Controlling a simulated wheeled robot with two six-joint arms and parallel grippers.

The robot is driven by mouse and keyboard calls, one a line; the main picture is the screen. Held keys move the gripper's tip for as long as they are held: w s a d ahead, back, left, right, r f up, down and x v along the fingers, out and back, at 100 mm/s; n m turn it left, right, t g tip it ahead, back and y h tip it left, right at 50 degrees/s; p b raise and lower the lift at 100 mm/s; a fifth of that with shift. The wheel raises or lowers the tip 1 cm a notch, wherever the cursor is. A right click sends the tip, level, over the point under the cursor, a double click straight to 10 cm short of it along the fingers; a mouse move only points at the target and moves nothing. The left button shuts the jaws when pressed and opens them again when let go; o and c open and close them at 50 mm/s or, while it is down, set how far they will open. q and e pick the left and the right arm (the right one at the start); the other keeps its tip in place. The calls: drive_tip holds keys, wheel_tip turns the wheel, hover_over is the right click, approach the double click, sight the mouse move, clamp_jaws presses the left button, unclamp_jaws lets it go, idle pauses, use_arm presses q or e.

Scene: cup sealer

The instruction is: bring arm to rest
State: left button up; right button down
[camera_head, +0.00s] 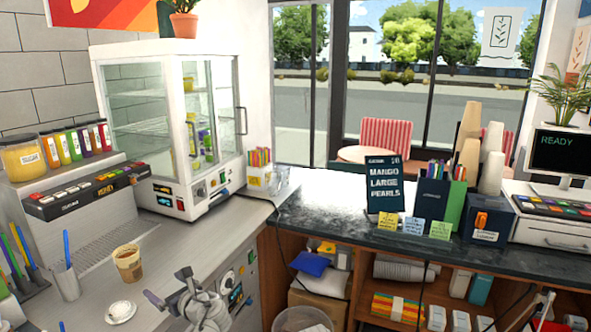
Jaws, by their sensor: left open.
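My left gripper (168,285) is at the bottom of the head view, left of centre, near the front edge of the grey counter (190,245). Its two fingers are spread apart with nothing between them. A brown cup (128,262) with a pale rim stands upright on the counter, to the left of and beyond the gripper, apart from it. A small white round dish or lid (120,312) lies left of the gripper.
A glass display cabinet (165,115), a topping dispenser (85,190) and a tool holder (65,280) line the left counter. A control panel (238,285) is on its front. The dark counter (320,200) at right carries a menu sign (384,185) and cup stacks (470,130). A bin (302,320) stands below.

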use_arm(q)
drive_tip(key=s+d+f+n+g+h, duration=0.6)
drive_tip(key=s+d+f+n, duration=0.3)
drive_tip(key=d+f+n, duration=0.45)
drive_tip(key=s+d+f+n+g+h, duration=0.2)
drive_tip(key=s+d+n, duration=0.2)
drive_tip(key=d, duration=0.3)
drive_tip(key=s+d+f+n+g+h, duration=0.2)
drive_tip(key=s+d+n+h, duration=0.1)
drive_tip(key=s+d, duration=0.4)
drive_tip(key=shift+d+n, duration=0.25)
drive_tip(key=shift+n, duration=0.5)
